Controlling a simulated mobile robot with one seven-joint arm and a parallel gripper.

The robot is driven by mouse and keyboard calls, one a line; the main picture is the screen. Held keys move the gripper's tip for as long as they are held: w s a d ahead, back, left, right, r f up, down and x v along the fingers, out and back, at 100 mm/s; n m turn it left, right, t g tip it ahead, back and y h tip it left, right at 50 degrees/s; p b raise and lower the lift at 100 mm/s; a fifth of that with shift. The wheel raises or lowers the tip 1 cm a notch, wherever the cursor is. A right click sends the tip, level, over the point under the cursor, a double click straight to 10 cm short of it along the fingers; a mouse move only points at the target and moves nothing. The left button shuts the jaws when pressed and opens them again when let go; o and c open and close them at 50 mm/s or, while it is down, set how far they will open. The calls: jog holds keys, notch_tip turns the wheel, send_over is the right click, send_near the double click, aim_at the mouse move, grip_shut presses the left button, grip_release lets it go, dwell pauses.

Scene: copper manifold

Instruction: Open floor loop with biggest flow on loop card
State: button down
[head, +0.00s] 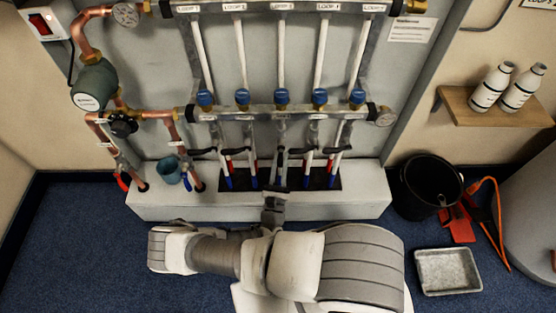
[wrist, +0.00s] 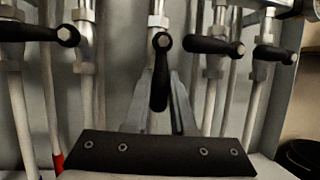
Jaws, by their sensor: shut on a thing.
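A row of loop pipes hangs below the manifold bar (head: 280,112), with labels above reading LOOP 1 to LOOP 5. The black valve levers of the other loops, such as one in the wrist view (wrist: 213,46), lie sideways across their pipes. The middle lever (wrist: 160,75) hangs down along its pipe. My gripper (head: 274,190) is at the foot of the middle pipe. In the wrist view my gripper (wrist: 170,105) is shut on the middle lever's lower end.
A white ledge (head: 340,204) runs below the pipes. Neighbouring levers and pipes stand close on both sides. A black bucket (head: 430,186), a grey tray (head: 447,272) and red tools (head: 458,225) are on the floor at right. A blue cup (head: 169,171) sits on the ledge at left.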

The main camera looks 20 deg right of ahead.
jog(key=shift+s+d+n, duration=0.1)
jog(key=shift+d+n, duration=0.05)
jog(key=shift+n, duration=0.35)
jog(key=c, duration=0.8)
grip_release()
jog(key=shift+o, duration=0.2)
jog(key=shift+f, duration=0.1)
